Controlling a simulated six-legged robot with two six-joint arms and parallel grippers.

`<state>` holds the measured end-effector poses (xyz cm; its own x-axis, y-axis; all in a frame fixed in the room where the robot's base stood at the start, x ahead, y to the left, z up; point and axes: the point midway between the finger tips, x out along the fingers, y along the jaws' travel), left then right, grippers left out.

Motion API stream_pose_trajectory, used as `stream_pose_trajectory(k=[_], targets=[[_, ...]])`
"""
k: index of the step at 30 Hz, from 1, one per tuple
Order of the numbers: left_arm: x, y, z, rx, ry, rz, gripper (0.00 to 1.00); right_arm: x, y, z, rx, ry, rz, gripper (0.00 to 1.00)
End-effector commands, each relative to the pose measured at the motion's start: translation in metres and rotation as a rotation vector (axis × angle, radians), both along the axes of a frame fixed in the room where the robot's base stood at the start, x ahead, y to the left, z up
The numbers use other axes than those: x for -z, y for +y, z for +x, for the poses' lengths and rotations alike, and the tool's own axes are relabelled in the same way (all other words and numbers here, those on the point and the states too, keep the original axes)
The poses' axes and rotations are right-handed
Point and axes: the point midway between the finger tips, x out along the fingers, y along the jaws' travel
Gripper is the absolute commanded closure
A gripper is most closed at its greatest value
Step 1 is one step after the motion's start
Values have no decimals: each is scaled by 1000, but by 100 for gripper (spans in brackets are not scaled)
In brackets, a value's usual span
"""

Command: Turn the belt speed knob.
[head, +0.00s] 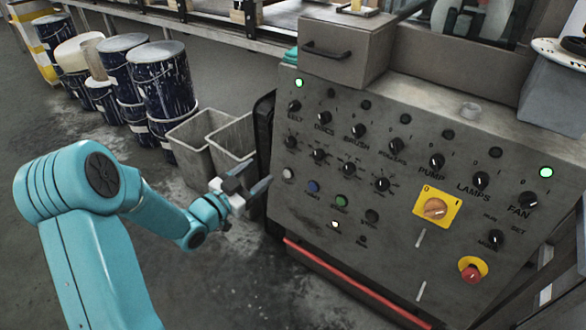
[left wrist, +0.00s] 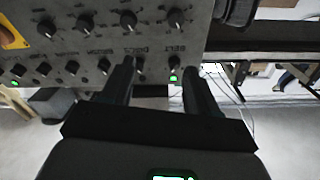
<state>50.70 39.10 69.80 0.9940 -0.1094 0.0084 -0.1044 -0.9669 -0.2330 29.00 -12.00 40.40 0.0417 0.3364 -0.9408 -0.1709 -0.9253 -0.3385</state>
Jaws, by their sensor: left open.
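The grey control panel (head: 400,235) carries two rows of black knobs. At its left end, an upper knob (head: 295,106) has a BELT label below it, with a second knob (head: 290,142) lower down; its small lettering is unreadable. In the left wrist view the panel looks upside down: the upper knob (left wrist: 174,63) is by a green light, the lower knob (left wrist: 176,17) near the top. My left gripper (head: 258,176) is open and empty, left of the panel. Its fingers (left wrist: 157,75) are spread, apart from both knobs. My right gripper is not visible.
More knobs and colored buttons (head: 313,186) cover the panel, with a yellow rotary switch (head: 435,208) and a red stop button (head: 471,272). Bins (head: 200,140) and paint drums (head: 163,80) stand at the left. A red bar (head: 345,282) runs along the panel's foot.

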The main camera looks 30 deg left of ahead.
Motion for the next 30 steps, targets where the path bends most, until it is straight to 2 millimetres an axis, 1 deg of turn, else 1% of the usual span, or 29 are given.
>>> stream_pose_trajectory(k=[1, 3, 5, 8, 11, 21, 24, 27, 30], targets=[[14, 11, -5, -25, -1, 8, 41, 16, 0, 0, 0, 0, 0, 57], [19, 20, -10, -45, 1, 12, 41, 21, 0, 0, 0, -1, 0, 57], [20, 23, -11, -53, 4, 12, 41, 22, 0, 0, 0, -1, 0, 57], [20, 24, -4, -56, 5, 10, 41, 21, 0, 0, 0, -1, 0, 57], [20, 22, 13, -53, 5, 9, 41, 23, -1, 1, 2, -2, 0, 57], [21, 15, 97, -50, 4, 9, 41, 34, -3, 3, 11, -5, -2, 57], [22, 14, 118, -49, 6, 8, 41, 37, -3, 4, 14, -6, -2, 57], [21, 13, 134, -50, 7, 9, 41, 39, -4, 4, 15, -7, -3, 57], [20, 13, 145, -50, 7, 7, 41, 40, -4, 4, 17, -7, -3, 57]])
